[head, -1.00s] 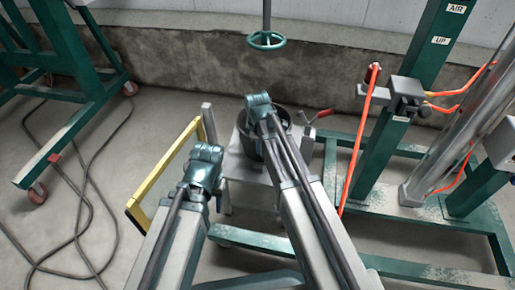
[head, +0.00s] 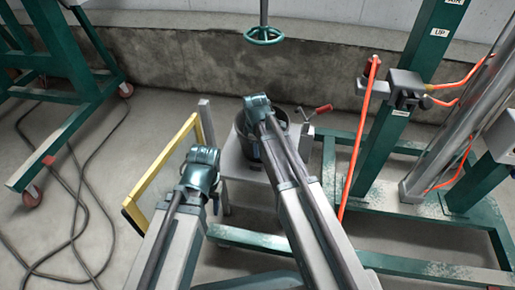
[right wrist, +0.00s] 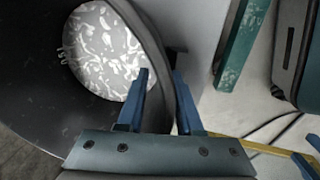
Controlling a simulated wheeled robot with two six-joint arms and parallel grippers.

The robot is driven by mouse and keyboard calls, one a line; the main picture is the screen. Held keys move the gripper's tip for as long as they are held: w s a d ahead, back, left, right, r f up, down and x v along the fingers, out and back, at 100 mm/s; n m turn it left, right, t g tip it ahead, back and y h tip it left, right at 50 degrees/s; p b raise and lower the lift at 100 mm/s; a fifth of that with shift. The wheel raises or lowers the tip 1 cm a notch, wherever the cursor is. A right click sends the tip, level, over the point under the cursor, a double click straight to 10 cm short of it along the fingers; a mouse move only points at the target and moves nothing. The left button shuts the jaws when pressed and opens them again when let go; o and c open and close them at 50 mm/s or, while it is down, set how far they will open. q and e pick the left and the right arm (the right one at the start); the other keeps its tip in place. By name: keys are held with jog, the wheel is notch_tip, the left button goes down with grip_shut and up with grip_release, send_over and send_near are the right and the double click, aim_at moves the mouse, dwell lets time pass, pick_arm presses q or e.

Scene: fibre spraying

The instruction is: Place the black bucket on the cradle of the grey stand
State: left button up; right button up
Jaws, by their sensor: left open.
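The black bucket (head: 241,124) is at the grey stand (head: 236,162), partly hidden behind my right arm in the head view. Whether it rests on the cradle or hangs just above it I cannot tell. My right gripper (head: 258,108) is at the bucket's rim. In the right wrist view its two blue fingers (right wrist: 161,72) straddle the bucket's dark wall, one inside and one outside, and appear shut on it. White flakes (right wrist: 104,50) show at the bucket's bottom. My left gripper (head: 208,190) is open, left of and nearer than the stand; its fingertips are mostly hidden.
A yellow frame (head: 160,172) stands left of the stand. A red-handled clamp (head: 316,111) is at its right. A green post frame (head: 415,125) with orange hoses (head: 359,145) is further right. A green handwheel (head: 264,36) hangs above. Cables (head: 78,190) lie on the left floor.

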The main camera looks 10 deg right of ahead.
jog(key=shift+r, duration=0.15)
notch_tip(320, 180, up, 12)
jog(key=s+p, duration=0.1)
jog(key=p, duration=1.1)
jog(key=s+a+m, duration=0.3)
jog(key=s+m, duration=0.1)
jog(key=s, duration=0.5)
jog(key=s+a+m+g, duration=0.1)
jog(key=s+a+m, duration=0.2)
jog(key=s, duration=0.7)
jog(key=m, duration=0.2)
jog(key=shift+s+a+m+h, duration=0.3)
jog(key=shift+a+h, duration=0.1)
